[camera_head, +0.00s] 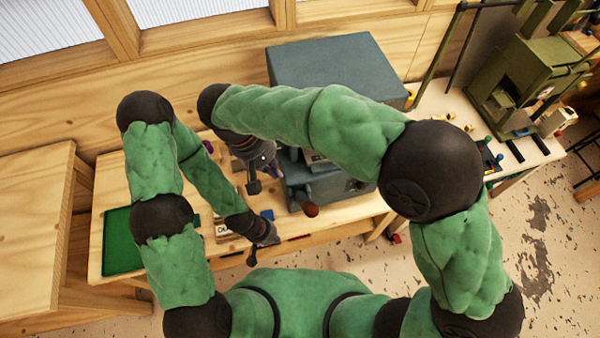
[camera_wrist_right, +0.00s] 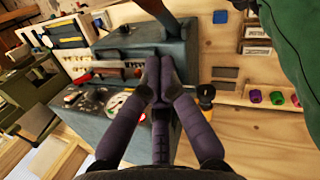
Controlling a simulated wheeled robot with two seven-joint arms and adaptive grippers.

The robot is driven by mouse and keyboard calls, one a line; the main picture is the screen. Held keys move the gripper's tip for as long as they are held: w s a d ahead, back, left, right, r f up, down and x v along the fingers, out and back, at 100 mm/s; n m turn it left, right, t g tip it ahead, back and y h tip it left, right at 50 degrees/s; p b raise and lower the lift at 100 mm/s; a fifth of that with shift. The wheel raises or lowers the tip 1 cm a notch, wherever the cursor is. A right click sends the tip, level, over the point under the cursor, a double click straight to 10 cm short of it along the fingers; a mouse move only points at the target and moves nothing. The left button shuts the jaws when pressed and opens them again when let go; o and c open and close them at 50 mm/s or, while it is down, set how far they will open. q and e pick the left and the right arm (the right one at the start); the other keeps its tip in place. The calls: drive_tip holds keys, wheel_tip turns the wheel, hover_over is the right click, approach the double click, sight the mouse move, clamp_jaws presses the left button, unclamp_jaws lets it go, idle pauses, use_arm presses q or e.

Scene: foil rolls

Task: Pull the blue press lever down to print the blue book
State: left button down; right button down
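The blue-grey press (camera_head: 337,66) stands on the bench, partly hidden by my right arm. It also shows in the right wrist view (camera_wrist_right: 92,132). A brown knob (camera_head: 311,209) sticks out at its front; it looks like the lever's end. A dark brown bar (camera_wrist_right: 157,12) at the top of the right wrist view may be the same lever. My right gripper (camera_head: 272,168) is beside the press; its purple fingertips (camera_wrist_right: 158,66) are together, with nothing visible between them. My left gripper (camera_head: 266,236) is low near the bench's front edge; its finger opening is unclear. I cannot identify the blue book.
A green mat (camera_head: 121,242) lies at the bench's left. A small blue piece (camera_head: 266,214) lies near my left gripper. A green machine (camera_head: 530,75) stands at the right.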

drive_tip(key=p, duration=0.2)
hover_over(305, 205)
drive_tip(key=a, duration=0.3)
drive_tip(key=shift+f, duration=4.95)
drive_tip(key=shift+d+f, duration=0.45)
drive_tip(key=shift+d, duration=0.2)
